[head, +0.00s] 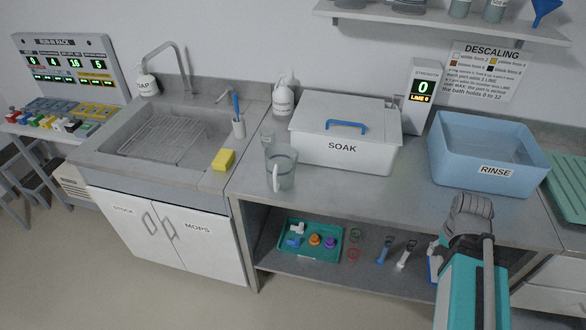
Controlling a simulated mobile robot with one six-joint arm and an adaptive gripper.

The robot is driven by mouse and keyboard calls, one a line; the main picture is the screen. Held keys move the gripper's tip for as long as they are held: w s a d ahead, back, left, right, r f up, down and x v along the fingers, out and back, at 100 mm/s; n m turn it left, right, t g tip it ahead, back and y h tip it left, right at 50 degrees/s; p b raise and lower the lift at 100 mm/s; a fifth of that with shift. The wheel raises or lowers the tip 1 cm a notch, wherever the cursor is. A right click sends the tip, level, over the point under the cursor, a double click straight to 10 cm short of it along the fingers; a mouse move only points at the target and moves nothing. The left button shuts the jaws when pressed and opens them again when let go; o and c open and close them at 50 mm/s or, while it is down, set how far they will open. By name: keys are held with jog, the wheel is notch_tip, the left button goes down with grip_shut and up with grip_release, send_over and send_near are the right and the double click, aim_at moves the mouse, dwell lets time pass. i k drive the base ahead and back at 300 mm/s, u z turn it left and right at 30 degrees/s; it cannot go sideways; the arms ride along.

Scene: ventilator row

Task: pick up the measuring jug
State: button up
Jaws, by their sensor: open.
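The measuring jug (286,170) is a clear, greyish vessel with a pale handle on its front side. It stands upright on the grey counter, between the sink and the white SOAK bath, near the counter's front edge. My arm rises at the lower right, in front of the counter and well to the right of the jug. I cannot make out my gripper's fingers, and nothing of mine touches the jug.
The SOAK bath (344,162) with its blue-handled lid is right of the jug. A yellow sponge (223,160) lies by the sink (120,140). A blue RINSE basin (482,172) stands further right. A teal tray (290,252) with small parts is on the lower shelf.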

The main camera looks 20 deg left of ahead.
aim_at(281, 159)
jog(key=z, duration=0.5)
jog(key=k, duration=0.75)
jog(key=u, duration=1.5)
jog(key=i, duration=0.5)
